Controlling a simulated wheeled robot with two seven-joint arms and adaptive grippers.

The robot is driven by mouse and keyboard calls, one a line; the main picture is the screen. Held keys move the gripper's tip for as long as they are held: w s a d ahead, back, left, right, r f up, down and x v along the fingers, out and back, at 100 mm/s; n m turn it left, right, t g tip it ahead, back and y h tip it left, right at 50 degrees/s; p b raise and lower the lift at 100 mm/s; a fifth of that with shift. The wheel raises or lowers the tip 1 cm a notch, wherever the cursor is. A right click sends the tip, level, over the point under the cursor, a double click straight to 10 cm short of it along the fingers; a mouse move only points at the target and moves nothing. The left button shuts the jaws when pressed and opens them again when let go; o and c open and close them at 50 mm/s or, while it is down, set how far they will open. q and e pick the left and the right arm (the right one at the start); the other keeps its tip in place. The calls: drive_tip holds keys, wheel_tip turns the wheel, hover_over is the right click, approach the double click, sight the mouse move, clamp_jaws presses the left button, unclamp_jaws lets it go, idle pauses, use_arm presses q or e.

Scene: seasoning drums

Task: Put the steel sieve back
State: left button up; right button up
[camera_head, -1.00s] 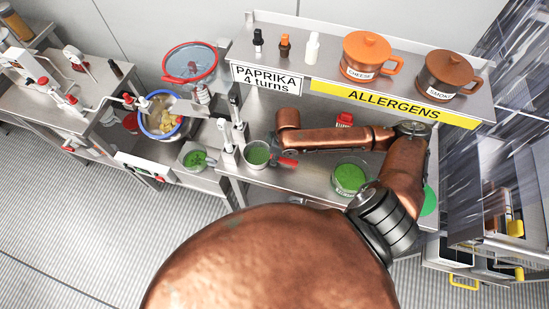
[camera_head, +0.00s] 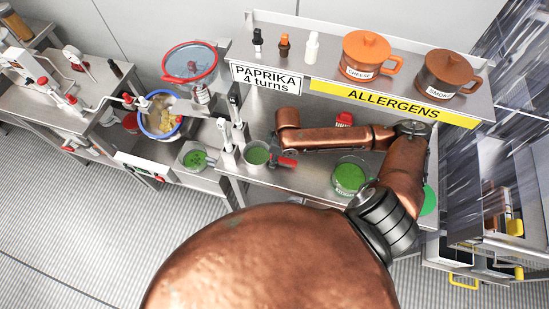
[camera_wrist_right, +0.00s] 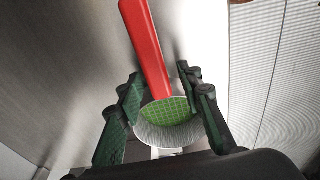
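The steel sieve (camera_head: 257,153) is a small round steel cup with green inside and a red handle (camera_head: 287,162) pointing right. It is at the left end of the middle counter. In the right wrist view its bowl (camera_wrist_right: 166,128) shows a green mesh, and the red handle (camera_wrist_right: 146,45) runs away to the top. My right gripper (camera_wrist_right: 160,76) has its fingers apart, one on each side of the handle near the bowl, with gaps visible. In the head view this gripper (camera_head: 284,152) is small and partly hidden by my arm. My left gripper is out of view.
A glass bowl with green contents (camera_head: 350,176) stands on the counter right of the sieve. White dispensers (camera_head: 227,140) stand close on its left. A shelf (camera_head: 300,75) with orange and brown jugs overhangs behind.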

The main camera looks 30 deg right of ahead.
wheel_tip(320, 180, up, 12)
drive_tip(key=s+d+p, duration=0.1)
drive_tip(key=shift+s+f, duration=0.2)
